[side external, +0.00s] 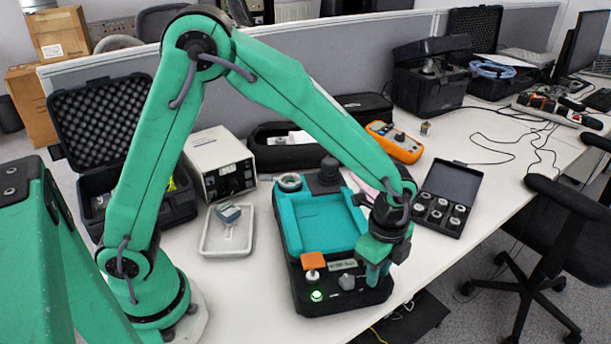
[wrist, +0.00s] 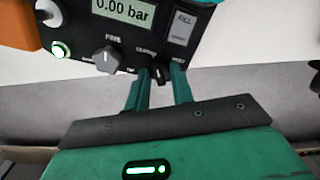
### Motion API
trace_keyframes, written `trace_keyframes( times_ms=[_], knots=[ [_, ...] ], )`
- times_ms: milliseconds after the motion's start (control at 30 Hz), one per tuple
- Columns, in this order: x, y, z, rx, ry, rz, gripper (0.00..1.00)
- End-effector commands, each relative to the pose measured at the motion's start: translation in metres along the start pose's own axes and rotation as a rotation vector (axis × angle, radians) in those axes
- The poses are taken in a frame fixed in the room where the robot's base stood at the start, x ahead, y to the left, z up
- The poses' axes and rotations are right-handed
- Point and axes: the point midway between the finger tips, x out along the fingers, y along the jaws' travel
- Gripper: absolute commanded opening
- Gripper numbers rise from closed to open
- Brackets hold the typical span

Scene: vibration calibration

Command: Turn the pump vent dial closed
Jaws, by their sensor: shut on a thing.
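The pump (side external: 306,232) is a black case with a teal top, standing on the bench in the side view. My gripper (side external: 373,280) is at its front right corner, pointing down. In the wrist view my gripper (wrist: 160,78) has its two teal fingers on either side of a small black vent dial (wrist: 158,73), shut on it. The dial's pointer and part of its lettering are hard to read. In the side view my fingers hide the dial.
A grey knob (wrist: 107,58), a lit green button (wrist: 60,49) and a display reading 0.00 bar (wrist: 124,10) are near the dial. An orange block (side external: 313,261) stands on the pump. An open case of fittings (side external: 463,176) lies right, a white tray (side external: 211,246) left.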

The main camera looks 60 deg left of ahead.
Motion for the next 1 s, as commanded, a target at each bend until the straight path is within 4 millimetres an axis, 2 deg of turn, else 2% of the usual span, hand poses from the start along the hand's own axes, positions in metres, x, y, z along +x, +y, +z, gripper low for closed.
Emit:
trace_keyframes(
  times_ms=[200,400,967,1000],
  knots=[
    [-0.0011,-0.0005,0.0001,-0.159,0.0,0.0,0.01],
    [-0.0011,-0.0006,0.0002,-0.248,0.0,0.0,0.01],
    [-0.0011,-0.0006,0.0001,-0.284,0.001,-0.001,0.01],
    [-0.0011,-0.0006,0.0001,-0.284,0.001,-0.001,0.31]
  ],
)
